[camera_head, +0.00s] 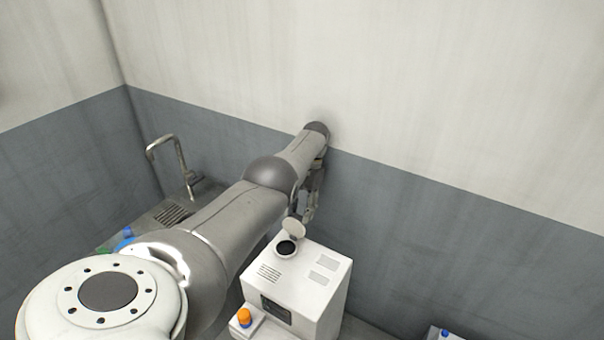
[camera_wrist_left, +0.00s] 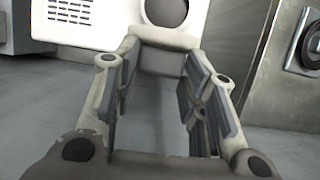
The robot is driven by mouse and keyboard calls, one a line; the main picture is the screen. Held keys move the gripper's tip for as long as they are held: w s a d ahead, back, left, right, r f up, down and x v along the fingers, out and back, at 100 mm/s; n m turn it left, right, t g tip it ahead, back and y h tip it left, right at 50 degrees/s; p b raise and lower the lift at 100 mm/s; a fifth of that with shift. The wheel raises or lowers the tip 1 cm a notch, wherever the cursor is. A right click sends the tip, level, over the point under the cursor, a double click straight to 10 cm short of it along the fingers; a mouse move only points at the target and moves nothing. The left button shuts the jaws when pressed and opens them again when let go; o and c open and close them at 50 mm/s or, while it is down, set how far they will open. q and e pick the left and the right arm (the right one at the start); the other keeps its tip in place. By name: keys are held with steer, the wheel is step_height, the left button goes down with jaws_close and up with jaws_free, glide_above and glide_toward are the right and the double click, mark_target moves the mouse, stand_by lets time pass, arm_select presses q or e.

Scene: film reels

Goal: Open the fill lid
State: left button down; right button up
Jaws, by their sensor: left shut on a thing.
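The fill lid (camera_head: 293,228) is a small cream disc on top of a white machine (camera_head: 313,297). It stands tilted up behind the dark round fill opening (camera_head: 286,248), which is uncovered. My left gripper (camera_head: 304,216) reaches down from behind the machine, its fingertips at the lid. In the left wrist view, the gripper's fingers (camera_wrist_left: 165,62) sit on either side of a pale piece that looks like the lid, and the fill opening (camera_wrist_left: 166,10) shows just beyond. The gripper is shut on the lid; the exact contact is hard to see. My right gripper is not in view.
An orange-capped item (camera_head: 244,317) stands at the machine's front left. A sink tap (camera_head: 172,160) and a metal counter (camera_head: 207,190) are at the left. The wall (camera_head: 420,210) is close behind the machine. A blue-topped item (camera_head: 445,333) is at the lower right.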

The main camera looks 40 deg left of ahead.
arm_select(q)
steer(key=shift+s+d+f, duration=0.3)
steer(key=shift+d+f, duration=0.1)
steer(key=shift+f, duration=0.3)
steer(key=c, duration=1.3)
jaws_free()
steer(key=o, duration=0.4)
steer(key=shift+w+a+f, duration=0.1)
steer(key=shift+w+a, duration=0.1)
steer(key=shift+a, duration=0.05)
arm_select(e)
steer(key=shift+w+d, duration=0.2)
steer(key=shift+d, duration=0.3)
arm_select(q)
steer(key=shift+r, duration=0.2)
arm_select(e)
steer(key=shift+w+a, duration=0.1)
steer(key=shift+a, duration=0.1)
